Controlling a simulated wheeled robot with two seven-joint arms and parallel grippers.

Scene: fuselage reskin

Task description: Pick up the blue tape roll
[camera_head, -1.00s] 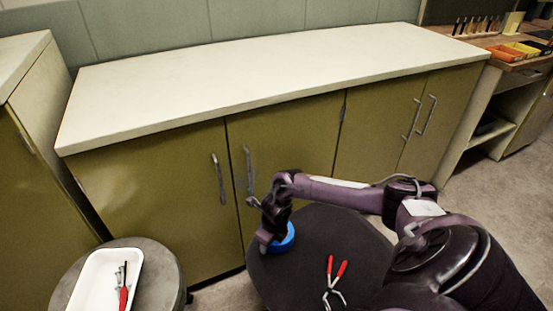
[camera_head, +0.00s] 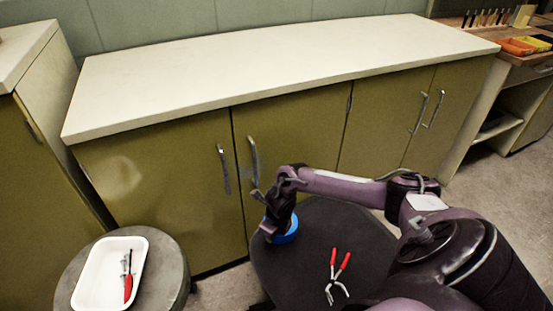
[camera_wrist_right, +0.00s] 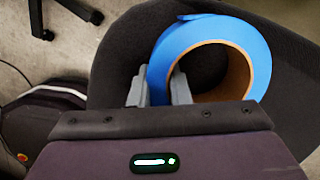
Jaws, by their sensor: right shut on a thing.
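The blue tape roll (camera_head: 286,232) lies flat on the dark stool seat (camera_head: 320,250) in the head view. In the right wrist view the blue tape roll (camera_wrist_right: 260,62) shows its brown core, with the dark seat visible through the hole. My right gripper (camera_head: 270,231) reaches down at the roll's left side. In the right wrist view my right gripper (camera_wrist_right: 160,85) has one finger outside the ring and one inside the core, shut on the ring's near-left wall. Whether the roll is lifted off the seat is not clear. My left gripper is not in view.
Red-handled pliers (camera_head: 339,272) lie on the same seat, right of the roll. A white tray (camera_head: 86,285) with a red-handled tool stands on a round stool (camera_head: 165,275) at lower left. The long countertop (camera_head: 270,70) behind is bare.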

